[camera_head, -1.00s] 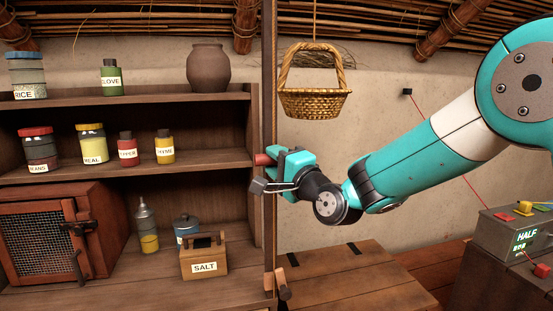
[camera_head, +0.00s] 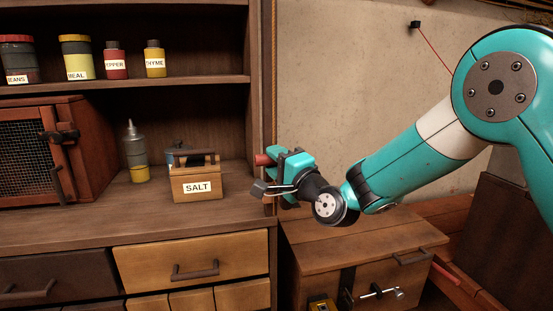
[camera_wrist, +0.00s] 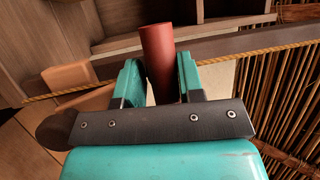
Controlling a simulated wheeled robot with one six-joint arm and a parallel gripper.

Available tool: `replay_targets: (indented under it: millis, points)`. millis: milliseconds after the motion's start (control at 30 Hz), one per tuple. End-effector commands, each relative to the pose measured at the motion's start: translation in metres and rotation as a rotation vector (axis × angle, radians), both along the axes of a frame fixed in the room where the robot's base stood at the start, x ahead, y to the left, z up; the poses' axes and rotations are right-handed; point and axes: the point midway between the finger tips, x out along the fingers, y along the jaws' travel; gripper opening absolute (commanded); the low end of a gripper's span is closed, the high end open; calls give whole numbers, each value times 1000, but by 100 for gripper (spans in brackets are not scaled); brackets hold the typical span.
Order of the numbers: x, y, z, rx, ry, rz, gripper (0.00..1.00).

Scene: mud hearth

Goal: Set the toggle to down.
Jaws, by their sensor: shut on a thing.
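My gripper (camera_head: 275,172) is shut on a red-brown cylinder (camera_head: 263,160), held in front of the shelf's right upright. In the wrist view, the cylinder (camera_wrist: 157,60) stands up between the two teal fingers (camera_wrist: 160,82). Its lower end is hidden behind the dark gripper bar. No part is clearly recognisable as the toggle. A small metal lever-like fitting (camera_head: 382,292) is on the front of the wooden chest, well below my gripper. I cannot tell whether it is the toggle.
The wooden chest (camera_head: 360,245) stands right of the drawers (camera_head: 190,266). A salt box (camera_head: 197,187), bottle (camera_head: 136,155) and mesh-door cabinet (camera_head: 75,150) stand on the counter left of my gripper. A rope (camera_wrist: 255,50) crosses behind the fingers. A yellow object (camera_head: 320,303) shows at the bottom edge.

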Motion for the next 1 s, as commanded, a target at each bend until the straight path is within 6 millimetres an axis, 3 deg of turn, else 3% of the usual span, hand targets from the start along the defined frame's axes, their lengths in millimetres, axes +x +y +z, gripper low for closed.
replay_targets:
  millis: [433,467,533,867,1000]
  points:
    - [0,-1,-6,-4,1,-3,0]
    - [0,-1,-7,-4,1,-3,37]
    - [0,-1,-6,-4,1,-3,53]
    - [0,0,-7,-5,5,-1,53]
    - [0,0,3,-4,5,0,53]
